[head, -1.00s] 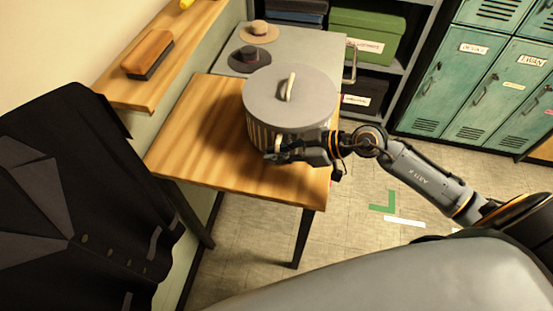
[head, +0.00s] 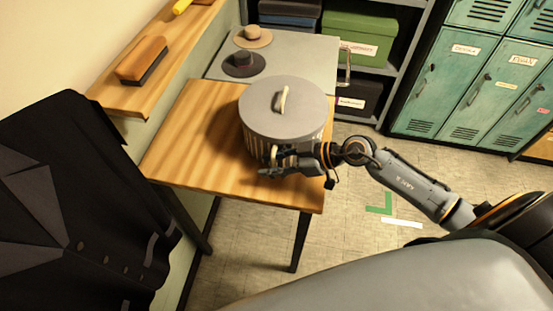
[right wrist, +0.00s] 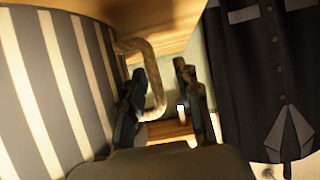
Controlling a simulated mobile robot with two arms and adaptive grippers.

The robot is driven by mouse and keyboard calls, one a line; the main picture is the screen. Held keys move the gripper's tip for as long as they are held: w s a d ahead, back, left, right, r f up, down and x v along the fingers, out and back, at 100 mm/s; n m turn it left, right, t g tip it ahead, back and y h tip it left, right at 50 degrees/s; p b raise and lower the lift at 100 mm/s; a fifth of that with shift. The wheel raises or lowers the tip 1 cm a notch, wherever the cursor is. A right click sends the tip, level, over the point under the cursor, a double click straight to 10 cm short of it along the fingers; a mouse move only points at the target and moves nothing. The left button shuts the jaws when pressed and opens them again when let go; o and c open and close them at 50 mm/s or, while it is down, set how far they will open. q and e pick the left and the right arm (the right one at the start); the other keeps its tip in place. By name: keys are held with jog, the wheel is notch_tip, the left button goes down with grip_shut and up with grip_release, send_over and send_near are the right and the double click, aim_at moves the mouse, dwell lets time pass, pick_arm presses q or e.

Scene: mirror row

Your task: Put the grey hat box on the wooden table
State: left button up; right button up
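The grey hat box (head: 283,113) is round, with a grey lid, a cream lid handle and striped sides. It is upright on the right part of the wooden table (head: 185,150) and appears to rest on it; its lower front is partly hidden by my right gripper. My right gripper (head: 268,163) is at the box's near side. In the right wrist view its fingers (right wrist: 163,105) are spread apart, with the box's cream side handle (right wrist: 156,75) between them, close to the left finger. The striped wall (right wrist: 55,85) is beside it. My left gripper is not in view.
A grey counter (head: 300,60) behind the table holds a tan hat (head: 253,36) and a dark hat (head: 244,62). A wall shelf (head: 165,70) holds a brush (head: 142,60). A dark jacket (head: 80,200) hangs at left. Teal lockers (head: 470,90) stand right. The table's left part is clear.

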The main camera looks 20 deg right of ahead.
jog(key=b+v, duration=0.1)
jog(key=v, duration=1.1)
dwell(0.4)
